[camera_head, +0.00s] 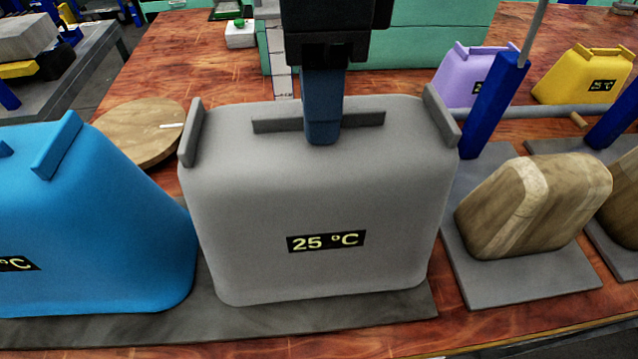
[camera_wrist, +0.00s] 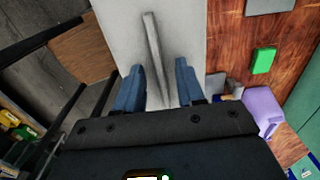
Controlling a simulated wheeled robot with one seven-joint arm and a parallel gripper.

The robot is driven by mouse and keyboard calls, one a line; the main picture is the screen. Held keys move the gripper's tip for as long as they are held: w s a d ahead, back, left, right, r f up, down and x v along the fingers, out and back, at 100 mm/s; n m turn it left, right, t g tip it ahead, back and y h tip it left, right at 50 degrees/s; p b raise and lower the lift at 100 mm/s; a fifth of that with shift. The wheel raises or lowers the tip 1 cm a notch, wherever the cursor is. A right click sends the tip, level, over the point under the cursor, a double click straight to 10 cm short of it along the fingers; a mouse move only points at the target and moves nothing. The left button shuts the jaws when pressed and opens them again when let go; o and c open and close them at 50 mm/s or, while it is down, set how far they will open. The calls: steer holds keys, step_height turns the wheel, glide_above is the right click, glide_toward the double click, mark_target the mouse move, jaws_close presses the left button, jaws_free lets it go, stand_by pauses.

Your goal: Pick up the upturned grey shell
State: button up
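The upturned grey shell (camera_head: 320,200), marked 25 °C, stands on a dark grey slab (camera_head: 330,318) in the middle of the head view. A thin ridge (camera_head: 278,124) runs along its top, with a raised lug at each end. My gripper (camera_head: 322,138) is over the middle of this ridge, pointing down. In the wrist view, the two blue fingers (camera_wrist: 158,88) are apart, one on each side of the ridge (camera_wrist: 153,45), with gaps showing. The far finger is hidden in the head view. I cannot tell how deep the fingertips reach.
A blue shell (camera_head: 95,230) stands close on the left. A wooden block (camera_head: 535,205) lies on a grey plate (camera_head: 525,280) on the right, beside a blue post (camera_head: 492,100). Purple (camera_head: 465,75) and yellow (camera_head: 570,85) shells stand behind. A round wooden board (camera_head: 140,130) lies back left.

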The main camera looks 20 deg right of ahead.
steer(key=shift+c, duration=0.4)
jaws_close()
stand_by(1.0)
